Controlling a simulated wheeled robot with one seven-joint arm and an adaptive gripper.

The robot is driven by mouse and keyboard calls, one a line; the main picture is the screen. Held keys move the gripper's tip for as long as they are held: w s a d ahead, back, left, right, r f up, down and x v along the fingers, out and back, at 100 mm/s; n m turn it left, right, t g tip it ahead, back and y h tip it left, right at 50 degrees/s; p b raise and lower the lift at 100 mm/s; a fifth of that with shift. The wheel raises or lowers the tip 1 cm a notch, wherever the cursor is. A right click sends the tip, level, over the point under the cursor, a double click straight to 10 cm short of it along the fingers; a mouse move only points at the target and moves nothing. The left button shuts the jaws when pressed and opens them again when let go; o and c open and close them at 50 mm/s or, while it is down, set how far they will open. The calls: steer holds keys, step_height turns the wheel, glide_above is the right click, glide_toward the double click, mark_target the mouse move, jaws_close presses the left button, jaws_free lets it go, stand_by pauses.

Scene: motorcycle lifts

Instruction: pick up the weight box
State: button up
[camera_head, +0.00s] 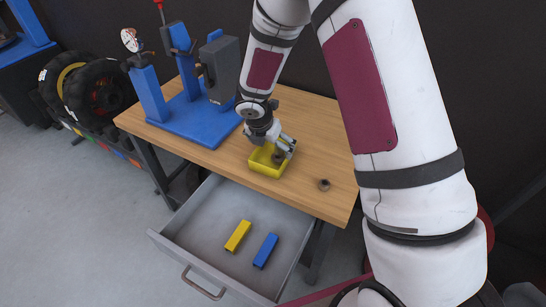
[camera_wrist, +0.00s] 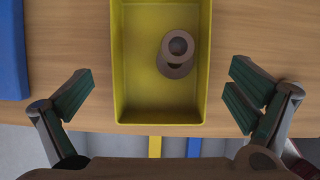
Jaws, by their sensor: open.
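The weight box is a yellow open-topped box (camera_head: 265,168) standing on the wooden workbench near its front edge. In the wrist view the box (camera_wrist: 138,92) fills the middle, with one or two round brown-grey weights (camera_wrist: 177,50) inside, overlapping toward the right. My gripper (camera_head: 281,148) is over the box and hides part of it in the head view. In the wrist view my gripper (camera_wrist: 162,90) is open, one finger on each side of the box, with a visible gap on both sides. It holds nothing.
A loose round weight (camera_head: 324,184) lies on the workbench (camera_head: 325,145) right of the box. A blue stand (camera_head: 190,119) is at left. Below, an open grey drawer (camera_head: 205,222) holds a yellow block (camera_head: 238,236) and a blue block (camera_head: 265,250). Tyres (camera_head: 95,90) stand left of the bench.

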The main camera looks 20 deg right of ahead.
mark_target(274, 153)
steer(key=b+x, duration=0.1)
steer(key=x, duration=0.4)
steer(key=shift+f, duration=0.15)
steer(key=c, duration=1)
